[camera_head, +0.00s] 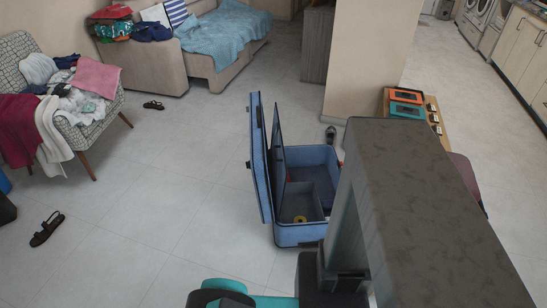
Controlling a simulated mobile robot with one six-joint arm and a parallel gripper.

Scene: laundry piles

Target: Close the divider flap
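A blue suitcase (298,236) stands open on the floor in the middle of the head view. Its lid (258,160) is raised upright on the left side. The divider flap (278,160) is a dark, thin panel standing nearly upright beside the lid, with a narrow gap between them. The base is open at the top, and a small yellow round item (300,218) lies inside it. My arm hides the right front part of the suitcase. My gripper cannot be made out in this view.
Sandals (47,229) lie on the floor at left, with more footwear (153,105) further back. A chair (77,130) piled with clothes stands at left, a sofa (215,60) behind. A small wooden table (434,112) stands right of the suitcase. Floor left of the suitcase is clear.

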